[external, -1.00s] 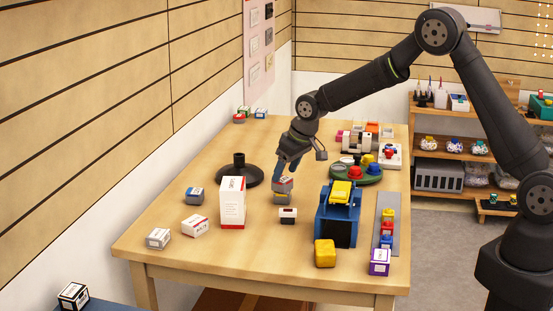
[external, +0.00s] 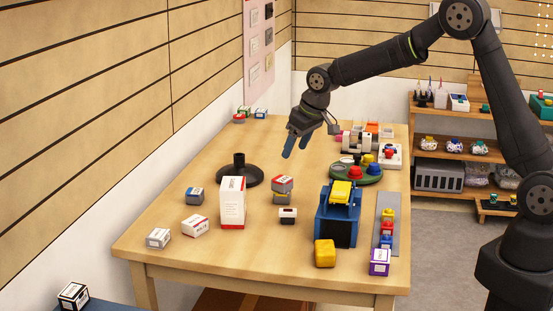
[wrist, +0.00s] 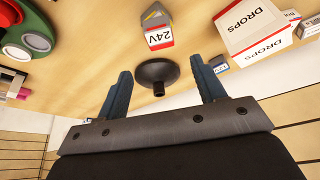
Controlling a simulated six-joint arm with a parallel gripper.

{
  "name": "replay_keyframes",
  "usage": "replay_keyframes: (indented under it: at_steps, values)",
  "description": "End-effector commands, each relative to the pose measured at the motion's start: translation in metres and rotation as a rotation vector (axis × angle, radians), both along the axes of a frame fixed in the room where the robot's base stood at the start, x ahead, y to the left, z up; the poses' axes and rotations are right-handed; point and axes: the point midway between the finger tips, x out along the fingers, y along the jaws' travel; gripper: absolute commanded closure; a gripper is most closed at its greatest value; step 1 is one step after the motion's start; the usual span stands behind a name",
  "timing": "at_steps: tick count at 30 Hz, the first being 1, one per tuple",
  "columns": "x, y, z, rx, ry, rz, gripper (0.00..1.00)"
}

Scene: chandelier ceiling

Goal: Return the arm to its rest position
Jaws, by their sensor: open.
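My gripper (external: 297,146) is in the air above the table, behind and above a small stack of two boxes. Its two blue fingers are apart and nothing is between them; the wrist view also shows the open gripper (wrist: 160,88). The stack has a grey and red box (external: 282,183) on top of a grey and yellow box (external: 282,198). In the wrist view the red and white top box (wrist: 158,35) reads 24V and stands clear of the fingers. My arm reaches in from the right.
On the wooden table (external: 200,262) are a black round stand (external: 239,172), a tall white box (external: 232,205), a blue device with a yellow top (external: 338,215), a green base with coloured buttons (external: 356,173) and several small boxes. A shelf (external: 455,150) stands behind right. Air around the gripper is free.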

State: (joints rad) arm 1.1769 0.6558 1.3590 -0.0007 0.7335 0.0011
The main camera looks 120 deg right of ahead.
Motion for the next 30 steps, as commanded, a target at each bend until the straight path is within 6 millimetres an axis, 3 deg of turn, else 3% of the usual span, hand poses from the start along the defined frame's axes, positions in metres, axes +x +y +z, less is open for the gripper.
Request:
replay_keyframes:
  at_steps: [5,23,25,30]
  values:
    - [0.003,-0.006,-0.018,0.002,0.001,0.000,0.37]
    - [0.018,-0.042,-0.114,0.001,0.000,0.000,0.37]
    - [0.018,-0.043,-0.100,-0.005,-0.002,0.000,0.37]
    - [0.018,-0.042,-0.085,-0.001,0.000,0.000,0.37]
